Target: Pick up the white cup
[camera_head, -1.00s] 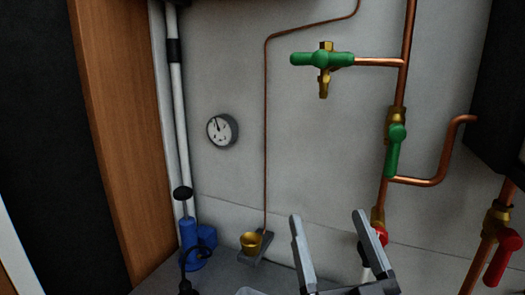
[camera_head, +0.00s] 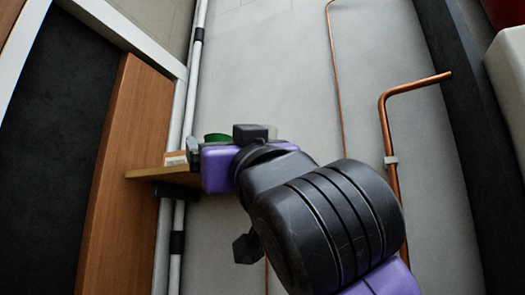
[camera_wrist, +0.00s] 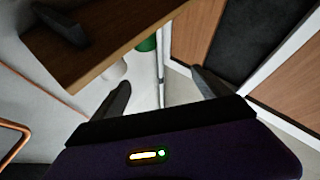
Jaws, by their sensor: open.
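No white cup can be made out for certain. In the wrist view a pale rounded shape (camera_wrist: 114,73) shows beyond the shelf edge, left of a green object; I cannot tell if it is the cup. My gripper (camera_wrist: 160,77) is open, with its two dark fingers apart and nothing seen between them. In the head view my arm reaches up to the wooden shelf (camera_head: 150,174), and my wrist hides most of the shelf's right side. A green rim (camera_head: 217,137) shows just behind my gripper.
A small white and orange box (camera_head: 176,158) stands on the shelf. A dark bracket (camera_head: 180,191) sits under it. White pipes (camera_head: 187,110) run up the wall beside a wooden panel (camera_head: 120,150). Copper pipes (camera_head: 388,130) are at right. The upper wall is clear.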

